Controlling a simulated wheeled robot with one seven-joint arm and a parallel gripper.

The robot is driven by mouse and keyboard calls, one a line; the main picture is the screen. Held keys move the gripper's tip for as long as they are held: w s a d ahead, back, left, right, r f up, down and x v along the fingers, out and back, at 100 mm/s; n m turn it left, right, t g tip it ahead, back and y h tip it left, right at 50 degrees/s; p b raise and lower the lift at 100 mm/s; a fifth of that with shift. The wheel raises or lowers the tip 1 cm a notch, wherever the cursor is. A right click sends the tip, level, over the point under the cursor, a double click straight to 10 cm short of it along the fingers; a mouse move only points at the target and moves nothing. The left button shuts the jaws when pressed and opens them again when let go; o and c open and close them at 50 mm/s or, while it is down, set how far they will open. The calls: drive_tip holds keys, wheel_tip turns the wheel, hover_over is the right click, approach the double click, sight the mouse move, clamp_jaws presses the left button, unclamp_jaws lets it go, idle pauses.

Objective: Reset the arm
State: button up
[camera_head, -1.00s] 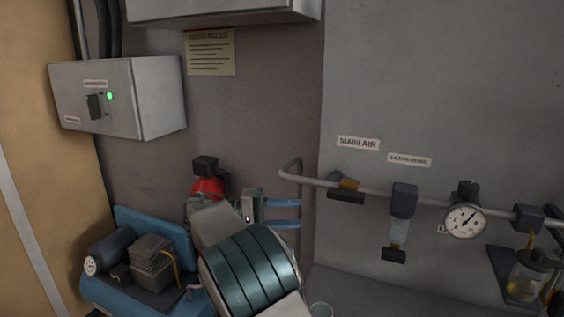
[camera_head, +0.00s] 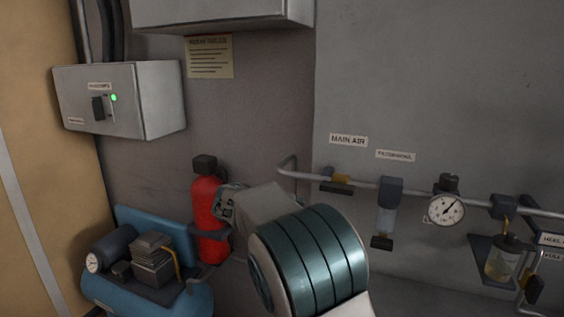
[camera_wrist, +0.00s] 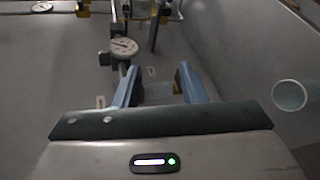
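My arm stands in the lower middle of the head view, with its teal-banded link toward the camera. My gripper's fingers are hidden there behind the arm. In the wrist view my gripper (camera_wrist: 156,76) shows two blue fingers spread apart, with a clear gap and nothing held between them. Beyond the fingers are a round gauge (camera_wrist: 124,47) and pipework, apart from the gripper.
A red cylinder (camera_head: 207,215) and a blue compressor (camera_head: 150,290) stand left of my arm. A wall pipe at right carries a gauge (camera_head: 446,208) and an oil bowl (camera_head: 503,262). A grey switch box (camera_head: 120,98) hangs at upper left. A round cup-like thing (camera_wrist: 290,95) is at right in the wrist view.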

drive_tip(key=s+d+f+y, duration=0.4)
drive_tip(key=s+d+y, duration=0.3)
drive_tip(key=s+d, duration=0.25)
drive_tip(key=s+a+f+t+y, duration=0.1)
drive_tip(key=s+f+t+y, duration=0.1)
drive_tip(key=s, duration=0.5)
drive_tip(key=s+a+f+m+t+y, duration=0.1)
drive_tip(key=s+a+f+t+y, duration=0.1)
drive_tip(key=s+y, duration=0.3)
drive_tip(key=s+f, duration=0.1)
drive_tip(key=s, duration=0.1)
drive_tip(key=shift+s+f+y, duration=0.3)
drive_tip(key=shift+s+f, duration=0.05)
drive_tip(key=shift+f, duration=0.05)
